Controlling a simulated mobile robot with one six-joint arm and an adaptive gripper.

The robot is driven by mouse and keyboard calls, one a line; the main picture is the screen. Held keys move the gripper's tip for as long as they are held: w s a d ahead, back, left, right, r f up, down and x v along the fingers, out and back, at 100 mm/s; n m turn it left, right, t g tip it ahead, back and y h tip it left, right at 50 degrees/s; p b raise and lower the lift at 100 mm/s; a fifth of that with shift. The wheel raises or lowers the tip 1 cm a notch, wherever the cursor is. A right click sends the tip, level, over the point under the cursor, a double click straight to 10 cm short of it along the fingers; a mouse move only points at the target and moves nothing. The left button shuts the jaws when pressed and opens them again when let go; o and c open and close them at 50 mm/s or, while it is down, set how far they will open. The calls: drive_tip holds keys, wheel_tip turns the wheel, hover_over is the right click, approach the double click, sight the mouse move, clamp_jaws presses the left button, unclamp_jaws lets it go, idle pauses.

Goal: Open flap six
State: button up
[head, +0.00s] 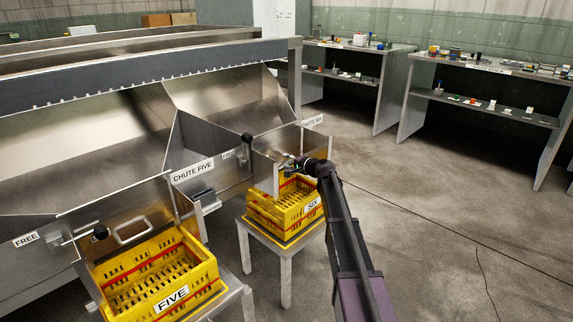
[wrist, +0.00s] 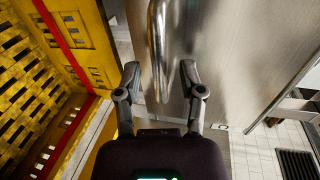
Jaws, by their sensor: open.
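Flap six (head: 265,172) is a bare metal plate at chute six, above the yellow crate marked SIX (head: 262,211); my arm hides part of it. In the wrist view the brushed metal plate (wrist: 228,60) fills the middle and right, with a shiny bar handle (wrist: 158,45) on it. My gripper (wrist: 160,70) is open, one finger on each side of the handle's lower end. I cannot tell whether the fingers touch it. In the head view my gripper (head: 290,165) is at the flap's right side, over the crate.
A lever with a black knob (head: 247,138) stands left of flap six. Crate FIVE (head: 160,279) is under chute five at the lower left. Crate SIX sits on a small metal stand (head: 286,279). The floor to the right is open, with shelves behind.

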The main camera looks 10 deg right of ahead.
drive_tip(key=shift+w+a, duration=0.1)
clamp_jaws()
drive_tip(key=shift+a, duration=0.15)
drive_tip(key=shift+d, duration=0.2)
